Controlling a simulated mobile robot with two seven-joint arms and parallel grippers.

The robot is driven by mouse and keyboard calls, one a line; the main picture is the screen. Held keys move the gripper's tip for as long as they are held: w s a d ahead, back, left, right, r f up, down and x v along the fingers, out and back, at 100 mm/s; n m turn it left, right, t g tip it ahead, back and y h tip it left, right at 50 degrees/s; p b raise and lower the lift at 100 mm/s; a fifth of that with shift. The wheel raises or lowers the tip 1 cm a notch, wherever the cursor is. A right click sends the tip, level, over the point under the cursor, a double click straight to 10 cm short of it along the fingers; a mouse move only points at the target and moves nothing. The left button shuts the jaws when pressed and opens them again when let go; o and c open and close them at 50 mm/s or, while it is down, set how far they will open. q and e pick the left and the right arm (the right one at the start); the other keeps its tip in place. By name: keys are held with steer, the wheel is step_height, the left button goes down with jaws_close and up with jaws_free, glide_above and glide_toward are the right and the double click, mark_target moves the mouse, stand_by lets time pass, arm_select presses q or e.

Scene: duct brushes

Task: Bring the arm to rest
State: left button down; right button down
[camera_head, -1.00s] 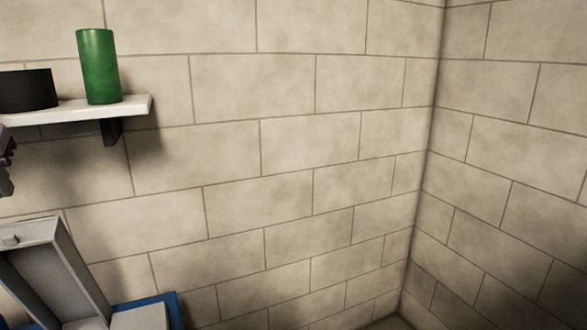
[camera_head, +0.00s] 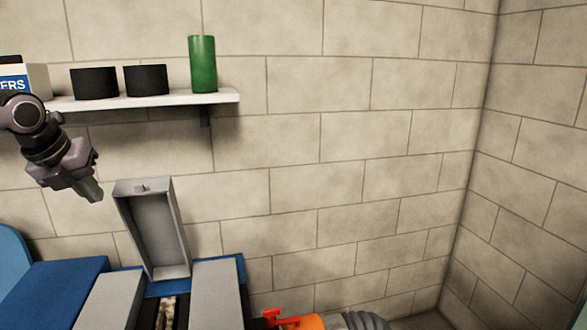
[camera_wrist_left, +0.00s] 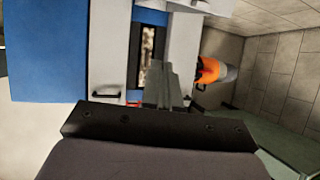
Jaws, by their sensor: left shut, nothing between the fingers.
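My left gripper (camera_head: 92,192) hangs at the left of the head view, above the blue bench and left of the upright grey lid. Its fingers are together with nothing between them. In the left wrist view the shut fingers (camera_wrist_left: 162,85) point over the grey duct housing (camera_wrist_left: 117,55), which has a dark slot (camera_wrist_left: 148,50) with something pale and mottled inside. My right gripper shows in neither view.
An open grey tray-like lid (camera_head: 155,225) stands near the wall. A white shelf (camera_head: 225,97) holds a green cylinder (camera_head: 203,64), two black round containers (camera_head: 95,83) and a labelled box (camera_head: 38,80). An orange and grey object (camera_head: 312,322) lies lower right. Blue surfaces (camera_head: 55,290) fill the lower left.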

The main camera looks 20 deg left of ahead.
arm_select(q)
steer(key=d+f+n+t+h, duration=0.5)
steer(key=d+f+t+h, duration=0.15)
steer(key=f, duration=0.75)
steer(key=s+d+f+n+t+y, duration=0.25)
steer(key=s+f+n+y, duration=0.6)
steer(key=n, duration=0.65)
steer(key=s+d+f+n+g+h, duration=0.2)
steer(key=s+d+f+n+g, duration=0.3)
steer(key=s+d, duration=0.45)
steer(key=s+d+f+n+g+h, duration=0.1)
steer(key=s+d+f+n+g, duration=0.2)
steer(key=s+d+f+g, duration=0.55)
steer(key=w+d+f+t+h, duration=0.1)
steer(key=w+d+f+t, duration=0.2)
steer(key=w+f+t, duration=0.4)
steer(key=shift+d+t+h, duration=0.4)
steer(key=shift+t, duration=0.65)
